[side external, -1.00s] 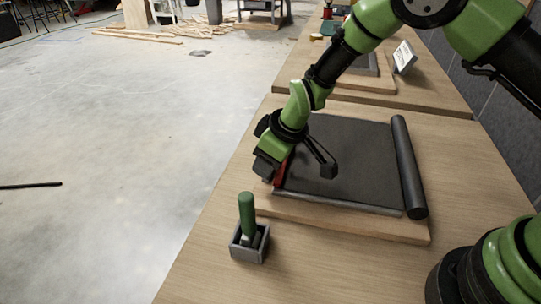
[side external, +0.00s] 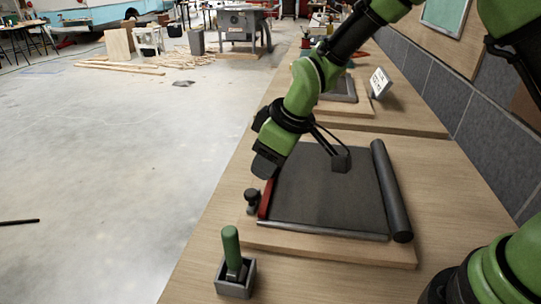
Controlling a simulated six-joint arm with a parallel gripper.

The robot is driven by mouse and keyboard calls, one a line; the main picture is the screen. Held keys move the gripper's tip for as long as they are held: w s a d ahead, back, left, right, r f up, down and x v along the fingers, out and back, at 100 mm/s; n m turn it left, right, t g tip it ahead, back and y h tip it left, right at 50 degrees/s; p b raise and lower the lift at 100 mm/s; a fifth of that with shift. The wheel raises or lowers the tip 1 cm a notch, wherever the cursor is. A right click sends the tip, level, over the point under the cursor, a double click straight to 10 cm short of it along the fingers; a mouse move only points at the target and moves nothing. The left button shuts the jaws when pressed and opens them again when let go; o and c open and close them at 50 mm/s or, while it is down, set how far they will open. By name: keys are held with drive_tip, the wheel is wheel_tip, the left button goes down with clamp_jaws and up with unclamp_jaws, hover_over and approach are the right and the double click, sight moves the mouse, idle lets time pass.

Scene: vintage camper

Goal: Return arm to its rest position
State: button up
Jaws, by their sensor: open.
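My gripper (side external: 303,164) is open and empty, with its two dark fingers spread wide. It hangs above the dark sheet (side external: 322,198) on the wooden board, over the sheet's far-left part. My green and black arm reaches to it from the upper right. A red strip (side external: 265,199) lies along the left edge of the sheet, with a small dark knob (side external: 252,199) beside it. Both are just below the left finger, apart from it.
A green-handled tool (side external: 231,247) stands in a small grey box (side external: 235,283) at the front. A dark roll (side external: 391,190) lies along the sheet's right side. A small white sign (side external: 380,82) stands farther back. Grey wall panels (side external: 470,125) run along the right.

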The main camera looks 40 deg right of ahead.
drive_tip(key=shift+s+d+r, duration=0.1)
drive_tip(key=shift+s+r, duration=0.05)
drive_tip(key=shift+r, duration=0.2)
drive_tip(key=s+d+r+m+t, duration=0.1)
drive_tip(key=s+d+r+m, duration=0.25)
drive_tip(key=r, duration=0.55)
drive_tip(key=s+d+r+m+t, duration=0.1)
drive_tip(key=s+d+r+m, duration=0.2)
drive_tip(key=s, duration=0.6)
drive_tip(key=s+d+r+m+t, duration=0.1)
drive_tip(key=s+d+r+m, duration=0.2)
drive_tip(key=s, duration=0.6)
drive_tip(key=shift+s+d+r+m+t, duration=0.15)
drive_tip(key=shift+s+r+m+t, duration=0.25)
drive_tip(key=shift+r, duration=0.45)
